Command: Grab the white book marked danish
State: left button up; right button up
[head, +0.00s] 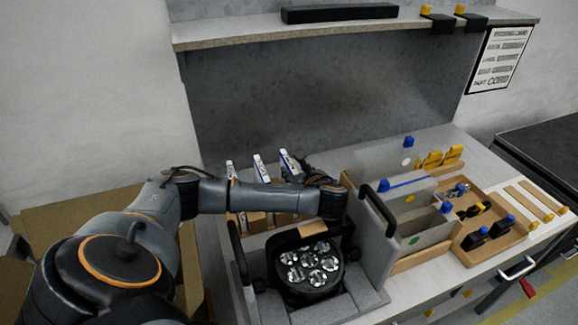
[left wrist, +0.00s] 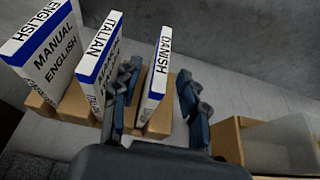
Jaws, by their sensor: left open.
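The white book marked DANISH (left wrist: 160,72), with a blue band, stands upright in a wooden holder (left wrist: 75,104) in the left wrist view. My left gripper (left wrist: 158,95) is open, with one finger on each side of this book. The left finger sits between the Danish book and the Italian book (left wrist: 98,62). No contact on the book is clear. In the head view the Danish book (head: 287,163) is the rightmost of three, and my left gripper (head: 322,182) is beside it, partly hidden by my arm. My right gripper is not in view.
A book marked English (left wrist: 45,50) stands left of the Italian one. A black round lamp (head: 310,268) sits in a grey padded case (head: 378,232) below my arm. Panels in a wooden rack (head: 420,258) and a tray (head: 490,228) stand to the right. A shelf (head: 350,26) hangs above.

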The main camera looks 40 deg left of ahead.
aim_at(289, 165)
pick_arm(q)
jog(key=shift+x, duration=1.1)
jog(key=shift+w+a+f+p, duration=0.2)
jog(key=shift+w+a+p, duration=0.1)
jog(key=shift+f+p+x, duration=0.2)
jog(key=shift+p+x, duration=0.3)
jog(key=shift+x, duration=1.75)
jog(key=shift+d, duration=0.15)
grip_shut()
